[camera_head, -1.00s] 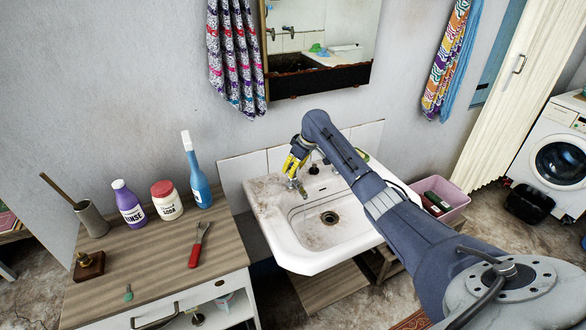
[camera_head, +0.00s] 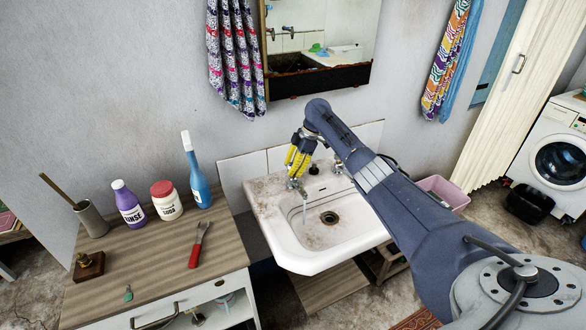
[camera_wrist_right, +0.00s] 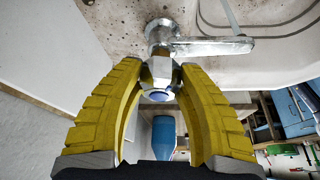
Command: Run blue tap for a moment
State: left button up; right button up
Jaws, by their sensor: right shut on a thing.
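The blue tap (camera_wrist_right: 161,72) is chrome with a blue cap on its handle, in the right wrist view. Its spout points right over the basin. My right gripper (camera_wrist_right: 160,82) has its yellow fingers on both sides of the handle and is shut on it. In the head view, my right gripper (camera_head: 294,175) is at the tap (camera_head: 297,185) on the back left of the white sink (camera_head: 293,250). A thin pale stream of water (camera_head: 305,207) appears to fall from the spout into the basin. My left gripper is out of view.
A mirror (camera_head: 320,85) hangs above the sink. A pink crate (camera_head: 445,190) stands right.

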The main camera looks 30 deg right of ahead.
jog(key=shift+a+n, duration=0.15)
jog(key=shift+n, duration=0.35)
jog(key=o, duration=1.2)
jog(key=v, duration=1.2)
jog(key=shift+w, duration=0.15)
